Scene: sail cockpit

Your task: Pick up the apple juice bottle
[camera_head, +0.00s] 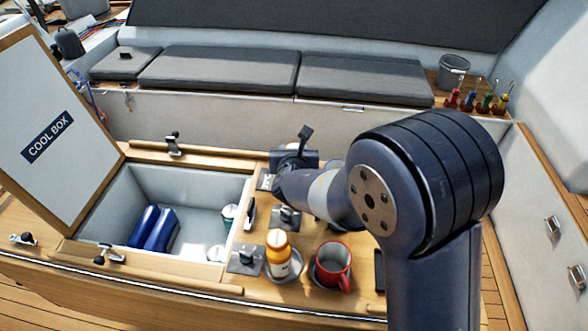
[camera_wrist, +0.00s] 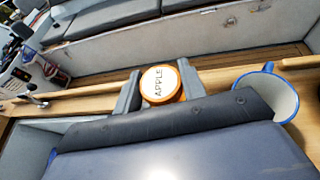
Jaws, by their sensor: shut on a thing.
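The apple juice bottle shows in the wrist view as a round orange cap (camera_wrist: 160,85) with a white disc reading APPLE. My gripper (camera_wrist: 159,89) has one grey finger on each side of it and is shut on it. The bottle's body is hidden below the cap. In the head view my arm covers the held bottle and the fingertips, so I cannot tell whether the bottle is lifted.
A blue-rimmed mug (camera_wrist: 268,94) stands close right of my gripper in the wrist view. An orange-topped bottle (camera_head: 278,254) and a red mug (camera_head: 333,266) stand in holders nearer the front. The open cool box (camera_head: 184,184) lies left.

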